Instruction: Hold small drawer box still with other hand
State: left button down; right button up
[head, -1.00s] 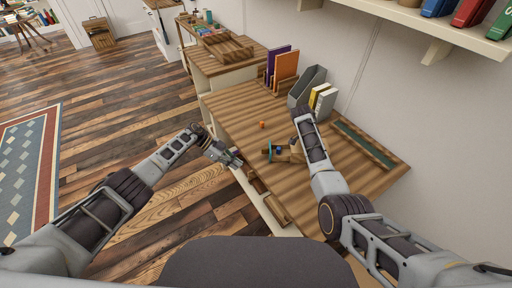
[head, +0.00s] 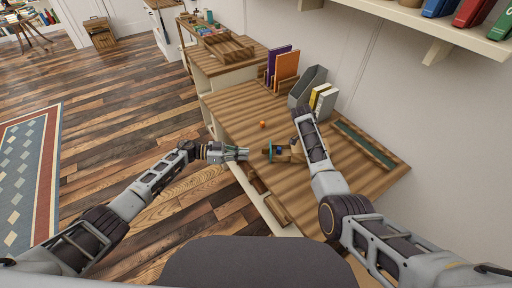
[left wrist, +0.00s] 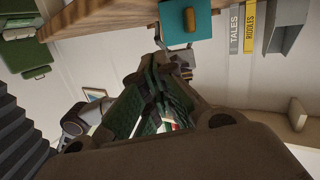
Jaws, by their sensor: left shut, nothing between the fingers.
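The small drawer box (head: 285,157) is wooden with a teal front and sits on the striped desk. In the left wrist view its teal drawer front (left wrist: 176,31) with a wooden knob (left wrist: 190,20) shows at the top. My left gripper (head: 246,153) is shut and empty, just left of the box, pointing at the teal front and apart from it. Its dark fingers also show in the left wrist view (left wrist: 178,68). My right arm reaches over the desk to the far right side of the box. The right gripper (head: 296,147) is mostly hidden by its own forearm, so its hold cannot be told.
A small orange object (head: 263,125) lies on the desk (head: 236,103) behind the box. A grey file holder (head: 308,86) and upright books (head: 325,103) stand at the back. A green strip (head: 363,144) lies to the right. The desk's left edge is near my left gripper.

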pick_arm(q)
jog(key=shift+w+a+r+n+t+y, duration=1.3)
jog(key=shift+w+r+n+t+y, duration=0.4)
jog(key=shift+w+r+n+t, duration=2.85)
jog(key=shift+w+a+r+n+t+y, duration=1.5)
jog(key=shift+w+r+n+t, duration=2)
jog(key=shift+r, duration=1.95)
jog(key=s+d+f+g+y, duration=0.2)
jog(key=s+f+g+y, duration=0.2)
jog(key=s+f+g, duration=0.8)
notch_tip(320, 180, down, 3)
jog(key=shift+s+d+r+m, duration=0.1)
jog(key=shift+s+d+m, duration=0.25)
jog(key=shift+s, duration=0.6)
jog(key=shift+g, duration=0.25)
